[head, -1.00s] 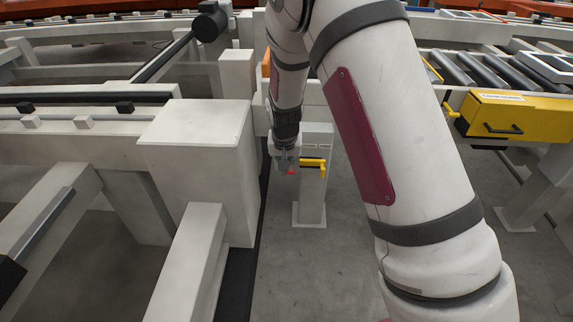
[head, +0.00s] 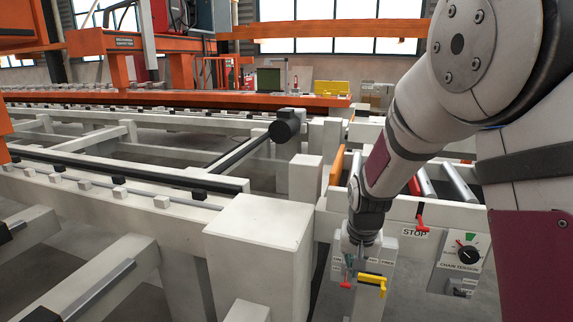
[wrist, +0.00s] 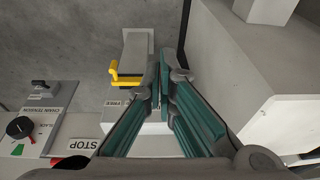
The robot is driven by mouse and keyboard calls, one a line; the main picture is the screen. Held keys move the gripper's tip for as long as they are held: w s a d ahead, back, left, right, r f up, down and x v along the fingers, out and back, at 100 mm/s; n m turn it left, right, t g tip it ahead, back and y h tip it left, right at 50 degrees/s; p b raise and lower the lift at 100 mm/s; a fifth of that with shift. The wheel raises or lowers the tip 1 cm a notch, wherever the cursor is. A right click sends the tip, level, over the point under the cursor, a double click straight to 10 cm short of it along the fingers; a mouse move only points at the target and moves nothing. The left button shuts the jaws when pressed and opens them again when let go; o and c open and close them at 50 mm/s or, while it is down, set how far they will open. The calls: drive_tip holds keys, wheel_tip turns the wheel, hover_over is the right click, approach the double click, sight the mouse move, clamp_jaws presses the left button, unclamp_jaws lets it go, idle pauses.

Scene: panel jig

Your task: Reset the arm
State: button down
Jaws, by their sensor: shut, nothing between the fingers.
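My arm reaches down on the right of the head view. My gripper (head: 348,276) hangs at its end, close to a pale post with a yellow lever (head: 372,281). In the wrist view the teal fingers of my gripper (wrist: 160,88) are together with nothing held. The yellow lever (wrist: 126,76) shows just left of the fingertips there, apart from them in the picture. A label reading FREE (wrist: 116,103) is beside the fingers. A small red part (head: 346,285) shows by the fingertips in the head view; I cannot tell what it belongs to.
A pale box-shaped post (head: 258,232) stands left of my gripper, and its frame fills the left side. Rollers (head: 458,182) lie behind.

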drive_tip(key=s+d+r+n+g+y, duration=0.1)
drive_tip(key=s+r+n, duration=0.1)
drive_tip(key=s+r, duration=1.4)
drive_tip(key=s+d+r+n+g, duration=0.1)
drive_tip(key=s, duration=2.2)
wheel_tip(320, 180, up, 25)
drive_tip(key=t+p, duration=0.3)
drive_tip(key=p, duration=2.1)
drive_tip(key=shift+w+d+t+h, duration=0.3)
drive_tip(key=shift+d, duration=0.05)
drive_tip(key=shift+f, duration=0.15)
